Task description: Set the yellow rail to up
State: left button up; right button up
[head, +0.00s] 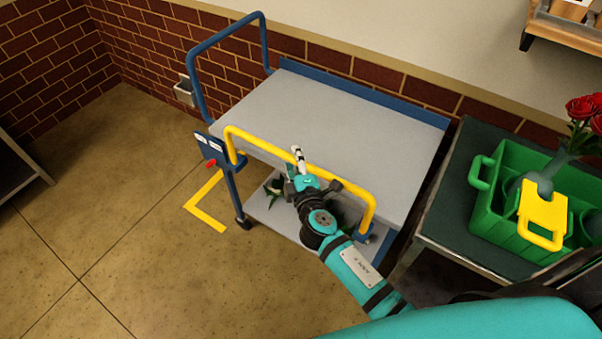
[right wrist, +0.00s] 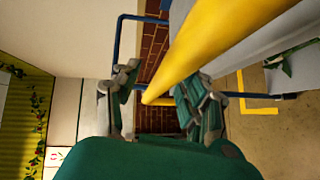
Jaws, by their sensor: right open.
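The yellow rail (head: 268,147) is an inverted U along the front edge of the blue-and-grey cart. Its bar shows above the edge of the deck (head: 330,120), with its legs reaching down at both ends; I cannot tell its exact tilt. My right gripper (head: 298,168) is at the middle of the rail. In the right wrist view the open fingers (right wrist: 162,95) stand either side of the rail (right wrist: 205,45), which runs between them; contact is unclear. A blue plate with labels and a red knob (head: 211,163) sits at the rail's left end. My left gripper is out of view.
A fixed blue rail (head: 222,35) stands at the cart's far left end. Greenery lies on the lower shelf (head: 262,212). At right, a dark table (head: 450,215) holds a green crate (head: 500,195) with a yellow-handled piece and red roses.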

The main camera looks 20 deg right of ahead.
jog(key=s+a+r, duration=0.1)
jog(key=s, duration=0.9)
jog(key=shift+s+r, duration=0.35)
jog(key=shift+a, duration=0.1)
jog(key=s+d+f+m+g+y, duration=0.15)
jog(key=s+f+g, duration=0.35)
jog(key=f, duration=1)
jog(key=s+f+m+g, duration=0.3)
jog(key=s+f, duration=0.3)
jog(key=f, duration=0.9)
jog(key=s+d+f+m+g, duration=0.2)
jog(key=s+f, duration=0.3)
jog(key=s, duration=0.4)
jog(key=s+d+f+m+g, duration=0.1)
jog(key=s+f+m+g, duration=0.2)
jog(key=s+f, duration=0.3)
jog(key=s+d+f+m+g, duration=0.2)
jog(key=s+f, duration=0.4)
jog(key=s, duration=0.7)
jog(key=shift+d+f+m, duration=0.2)
jog(key=shift+d+m, duration=0.15)
jog(key=shift+m, duration=0.2)
